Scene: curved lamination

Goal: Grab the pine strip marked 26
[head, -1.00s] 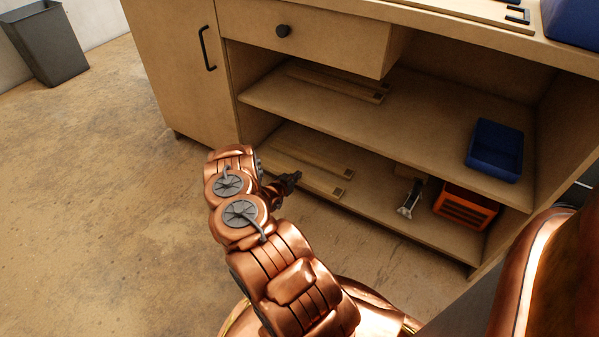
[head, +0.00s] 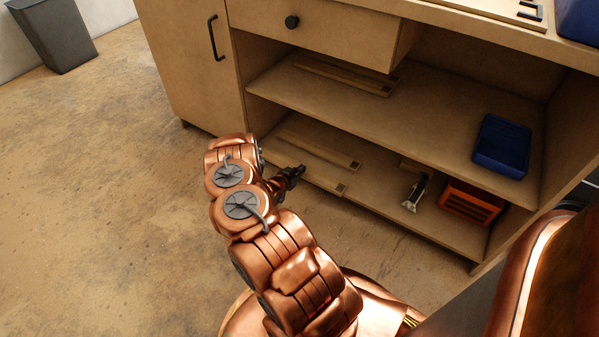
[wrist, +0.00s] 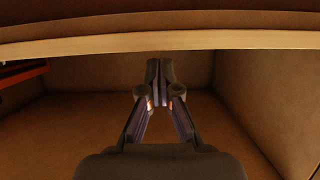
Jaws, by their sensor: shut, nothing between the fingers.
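Wooden strips with dark marks near their right ends lie in two groups in the head view. One group of strips (head: 345,76) lies on the upper shelf. Another group of strips (head: 318,150) lies on the lower shelf, partly hidden behind my arm. The marks are too small to read, so I cannot tell which strip is 26. My gripper (head: 299,170) is near the lower shelf's front left, close to the lower strips in the picture. In the wrist view my gripper (wrist: 160,65) is shut and empty, facing a bay below a board edge, with no strip clearly visible.
The bench's upper shelf (head: 430,125) also holds a blue bin (head: 502,147). The lower shelf holds a metal tool (head: 416,192) and an orange box (head: 471,202). A drawer (head: 330,30) is above. Floor (head: 110,200) to the left is clear; a grey bin (head: 55,35) stands far left.

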